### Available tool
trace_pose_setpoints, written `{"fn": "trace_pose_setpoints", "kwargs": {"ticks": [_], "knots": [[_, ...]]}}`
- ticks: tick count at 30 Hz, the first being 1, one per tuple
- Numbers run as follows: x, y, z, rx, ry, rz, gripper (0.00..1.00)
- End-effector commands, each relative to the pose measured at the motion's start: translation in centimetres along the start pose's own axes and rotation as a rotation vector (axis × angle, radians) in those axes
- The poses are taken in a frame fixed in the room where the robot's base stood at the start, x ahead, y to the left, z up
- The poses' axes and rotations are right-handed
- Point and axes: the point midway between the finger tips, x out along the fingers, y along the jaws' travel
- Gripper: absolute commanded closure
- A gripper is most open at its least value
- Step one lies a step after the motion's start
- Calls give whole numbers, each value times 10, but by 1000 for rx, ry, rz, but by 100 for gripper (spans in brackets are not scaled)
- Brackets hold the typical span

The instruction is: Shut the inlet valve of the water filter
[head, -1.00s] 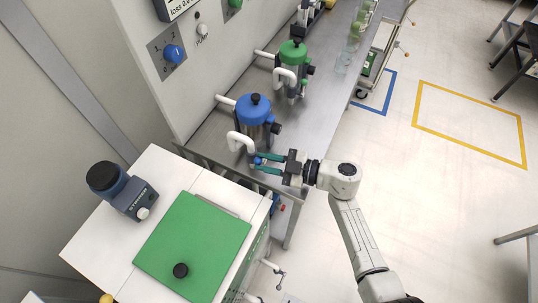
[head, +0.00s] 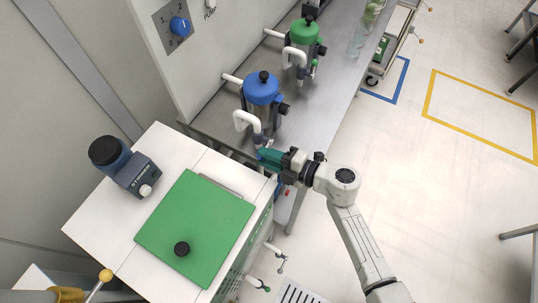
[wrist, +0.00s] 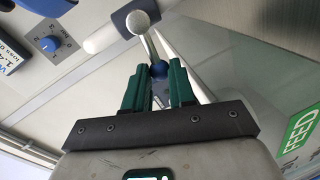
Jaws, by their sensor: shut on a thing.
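A filter with a blue lid (head: 262,88) and a clear body stands at the near end of the metal bench. A bent white pipe (head: 243,117) comes down at its front to a small valve. My gripper (head: 263,155) is at this valve, below the pipe's end, with its green fingers close together. The fingers hide most of the valve in the head view.
A similar filter with a green lid (head: 305,31) stands farther along the bench (head: 320,101). A white cabinet with a green panel (head: 195,226) and a dark blue device (head: 124,167) is at the near left.

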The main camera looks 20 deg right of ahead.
Motion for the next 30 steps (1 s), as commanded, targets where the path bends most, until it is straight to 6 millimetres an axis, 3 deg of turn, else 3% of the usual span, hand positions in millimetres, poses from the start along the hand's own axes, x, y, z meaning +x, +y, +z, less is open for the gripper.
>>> {"fn": "trace_pose_setpoints", "kwargs": {"ticks": [23, 24, 30], "knots": [[0, -10, 1, -105, -22, -2, 100], [0, -10, 1, -105, -22, -2, 75], [1, -8, 1, -105, -22, 0, 55]]}}
